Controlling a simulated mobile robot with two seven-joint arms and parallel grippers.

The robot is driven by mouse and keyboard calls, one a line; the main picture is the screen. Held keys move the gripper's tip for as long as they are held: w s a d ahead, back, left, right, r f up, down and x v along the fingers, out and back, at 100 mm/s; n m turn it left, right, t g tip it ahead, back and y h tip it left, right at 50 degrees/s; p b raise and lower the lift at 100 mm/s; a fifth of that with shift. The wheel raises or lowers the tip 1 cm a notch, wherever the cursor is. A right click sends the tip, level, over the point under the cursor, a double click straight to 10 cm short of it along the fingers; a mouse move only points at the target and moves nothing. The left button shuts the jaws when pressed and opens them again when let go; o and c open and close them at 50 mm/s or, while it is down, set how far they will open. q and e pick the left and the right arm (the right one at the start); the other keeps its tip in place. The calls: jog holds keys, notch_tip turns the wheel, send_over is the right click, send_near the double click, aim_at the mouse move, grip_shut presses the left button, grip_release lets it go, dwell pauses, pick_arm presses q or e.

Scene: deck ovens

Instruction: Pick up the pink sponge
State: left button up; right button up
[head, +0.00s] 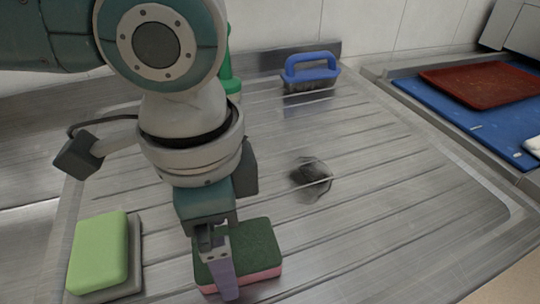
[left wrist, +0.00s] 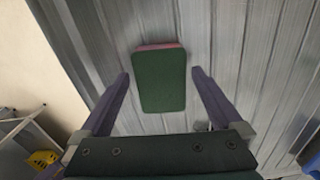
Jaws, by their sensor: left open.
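The pink sponge (head: 262,250) has a dark green scouring top and a pink layer below. It lies flat on the ribbed steel drainboard (head: 390,215) at the front centre of the head view. My left gripper (head: 222,270) points down at the sponge, and one finger hides part of it. In the left wrist view the sponge (left wrist: 160,82) lies between the two spread fingers of my left gripper (left wrist: 159,76), with a gap on each side. Its pink edge shows at the far end. The gripper is open and holds nothing. My right gripper is not in view.
A light green sponge (head: 99,250) on a grey base lies to the left. A dark scourer (head: 312,177) lies behind on the right. A blue-handled brush (head: 312,70) and a green bottle (head: 229,78) stand at the back. A red tray (head: 485,84) rests on a blue mat (head: 440,107).

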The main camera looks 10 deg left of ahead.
pick_arm(q)
jog(key=shift+f, duration=0.75)
jog(key=c, duration=1.2)
